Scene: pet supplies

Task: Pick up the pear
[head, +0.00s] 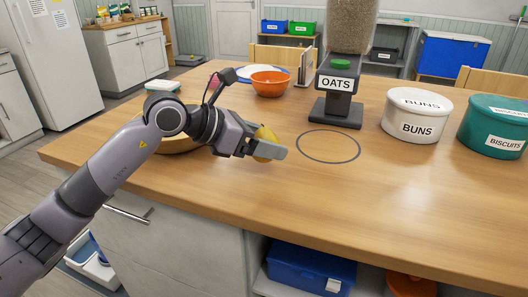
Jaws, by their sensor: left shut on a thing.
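My left gripper (262,150) is shut on a yellow pear (267,137) above the wooden counter, left of a dark ring marked on the top. The fingers hide part of the pear. My left arm comes in from the lower left. My right gripper is not in view.
Behind my left wrist a round wooden dish (178,145) is partly hidden. An orange bowl (269,83) and the oats dispenser (339,100) stand farther back. A white buns tin (416,115) and a teal biscuits tin (494,126) stand right. The front counter (385,205) is clear.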

